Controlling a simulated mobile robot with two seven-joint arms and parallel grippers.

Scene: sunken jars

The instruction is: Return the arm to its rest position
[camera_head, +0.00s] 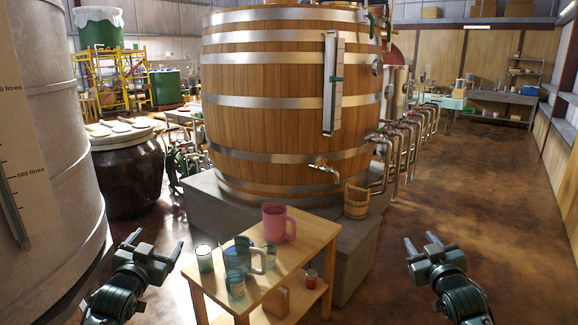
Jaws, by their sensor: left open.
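My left gripper (155,243) is at the lower left, to the left of the small wooden table. Its two fingers are spread apart with nothing between them. My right gripper (420,242) is at the lower right, over the open brown floor and well to the right of the table. Its fingers point away from me and also stand apart, with nothing between them. Neither gripper touches anything that I can see.
The wooden table (312,240) holds a pink jug (273,222), a blue jug (238,254) and several glasses. A large barrel (270,80) stands behind it. A grey tank (60,130) is close on the left. The floor (470,180) at right is clear.

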